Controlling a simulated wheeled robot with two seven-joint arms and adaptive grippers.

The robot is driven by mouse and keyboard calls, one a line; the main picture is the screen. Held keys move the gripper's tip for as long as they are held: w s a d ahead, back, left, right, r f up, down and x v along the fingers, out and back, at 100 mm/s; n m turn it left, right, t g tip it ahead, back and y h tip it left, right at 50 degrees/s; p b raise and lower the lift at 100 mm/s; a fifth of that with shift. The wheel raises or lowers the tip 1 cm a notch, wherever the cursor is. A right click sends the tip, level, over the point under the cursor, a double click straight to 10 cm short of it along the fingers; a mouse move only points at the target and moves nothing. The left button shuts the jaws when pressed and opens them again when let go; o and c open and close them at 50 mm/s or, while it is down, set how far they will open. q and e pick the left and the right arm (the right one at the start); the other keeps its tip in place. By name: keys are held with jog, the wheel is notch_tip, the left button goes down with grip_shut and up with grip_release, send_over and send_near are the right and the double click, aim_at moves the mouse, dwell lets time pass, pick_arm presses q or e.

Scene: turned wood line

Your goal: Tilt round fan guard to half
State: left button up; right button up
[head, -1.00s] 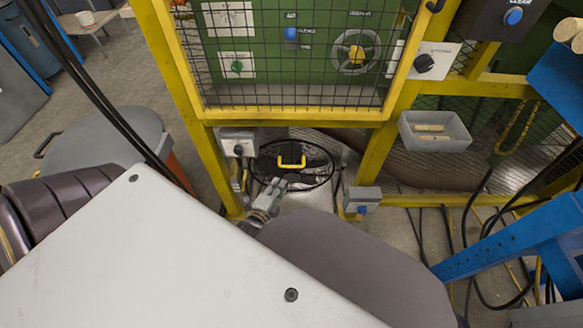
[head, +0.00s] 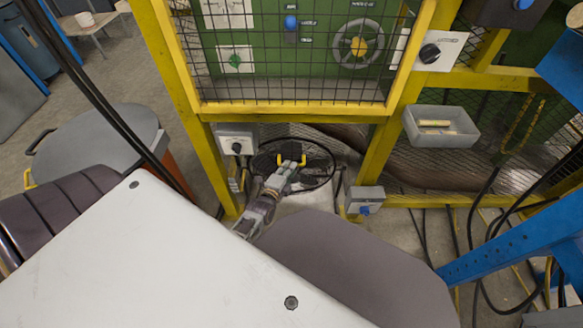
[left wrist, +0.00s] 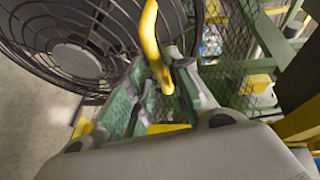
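The round fan guard (head: 329,178) is a black wire ring with a yellow handle (head: 281,159), low behind the yellow frame in the head view. My left gripper (head: 290,166) reaches up to the handle and hides its middle. The yellow handle (left wrist: 150,45) runs down between the fingers of my left gripper (left wrist: 162,72). The fingers lean in around it; whether they press on it I cannot tell. My right gripper is not in view.
Yellow posts stand on both sides of the guard, with a mesh panel (head: 290,60) above. A grey switch box (head: 236,140) is at its left, a box with a blue knob (head: 365,200) at its right. A grey bin (head: 441,128) hangs at right. Cables hang nearby.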

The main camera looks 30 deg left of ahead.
pick_arm(q)
jog(key=shift+b+x, duration=0.5)
jog(key=shift+x, duration=0.95)
grip_shut()
